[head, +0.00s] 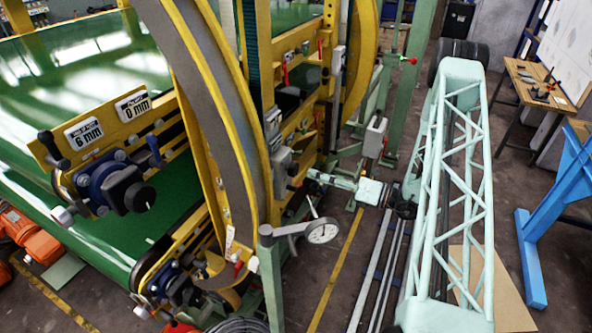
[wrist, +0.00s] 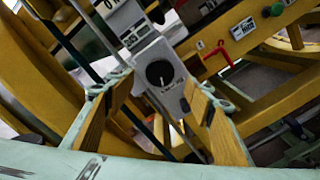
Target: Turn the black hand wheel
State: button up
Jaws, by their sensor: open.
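My gripper (wrist: 160,84) is open and empty in the wrist view, with one wooden-looking finger pad on each side. A round black knob (wrist: 160,73) on a grey box (wrist: 146,56) shows between the fingers, beyond the tips and apart from them. In the head view my gripper (head: 312,180) is small and points left at the yellow machine frame, near a grey box (head: 284,162). A black wheel-like knob (head: 138,197) sits on a blue gearbox (head: 97,190) at the left, well away from my gripper. I cannot tell which black part is the hand wheel.
The curved yellow and grey ring (head: 208,90) stands between the blue gearbox and my arm. A red lever (wrist: 217,50) is right of the grey box. Floor rails (head: 372,265) run below.

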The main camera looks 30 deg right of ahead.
aim_at(296, 170)
jog(key=shift+p+x, duration=0.4)
jog(key=shift+x, duration=4.1)
jog(key=shift+c, duration=0.3)
jog(key=c, duration=0.8)
